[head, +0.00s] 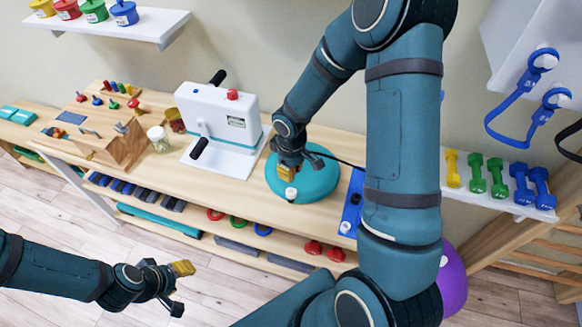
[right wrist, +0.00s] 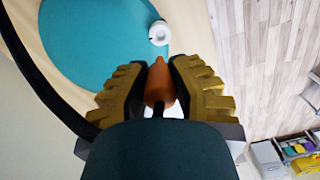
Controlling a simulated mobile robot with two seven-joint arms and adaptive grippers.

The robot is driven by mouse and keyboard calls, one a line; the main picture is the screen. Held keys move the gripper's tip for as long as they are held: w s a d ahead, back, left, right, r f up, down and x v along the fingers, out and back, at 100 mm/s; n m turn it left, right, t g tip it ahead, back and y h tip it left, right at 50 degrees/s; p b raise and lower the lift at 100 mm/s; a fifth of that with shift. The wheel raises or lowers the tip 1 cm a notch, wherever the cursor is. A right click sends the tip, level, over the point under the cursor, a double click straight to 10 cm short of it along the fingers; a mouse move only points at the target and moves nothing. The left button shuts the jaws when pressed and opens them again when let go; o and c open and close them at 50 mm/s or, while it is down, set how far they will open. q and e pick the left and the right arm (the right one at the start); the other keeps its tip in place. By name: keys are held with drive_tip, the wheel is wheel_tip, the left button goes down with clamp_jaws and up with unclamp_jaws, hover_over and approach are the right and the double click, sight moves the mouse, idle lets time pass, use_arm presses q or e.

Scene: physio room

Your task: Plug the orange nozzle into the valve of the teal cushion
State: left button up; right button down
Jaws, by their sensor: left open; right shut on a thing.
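The teal cushion (head: 316,181) lies on the wooden bench, and its white valve (head: 291,194) is on the side facing me. My right gripper (head: 287,173) is just above the valve. In the right wrist view its yellow fingers are shut on the orange nozzle (right wrist: 160,84), whose tip points toward the white valve (right wrist: 159,33). A gap shows between tip and valve in that view. The teal cushion (right wrist: 100,45) fills the upper left there. In the head view the nozzle is hidden by the fingers. My left gripper (head: 179,287) is open and empty, low over the floor.
A black hose (right wrist: 38,82) curves along the left of the right wrist view. A white pump-like box (head: 219,115) stands left of the cushion, and a blue strip (head: 352,203) lies to its right. Jars (head: 158,138) and a wooden pegboard stand further left. Dumbbells (head: 497,177) sit on the right shelf.

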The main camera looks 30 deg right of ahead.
use_arm(q)
drive_tip(key=shift+d+f+b, duration=0.1)
drive_tip(key=shift+f+b, duration=1.6)
drive_tip(key=shift+f, duration=0.45)
use_arm(e)
drive_tip(key=shift+f, duration=2.8)
use_arm(q)
drive_tip(key=shift+f+b, duration=1.45)
use_arm(e)
drive_tip(key=shift+f, duration=1.4)
drive_tip(key=c, duration=0.7)
unclamp_jaws()
drive_tip(key=shift+o, duration=0.2)
drive_tip(key=shift+r+p, duration=2.55)
drive_tip(key=shift+r, duration=1)
use_arm(q)
wheel_tip(320, 180, up, 5)
drive_tip(key=shift+r, duration=0.15)
use_arm(e)
drive_tip(key=shift+f, duration=0.1)
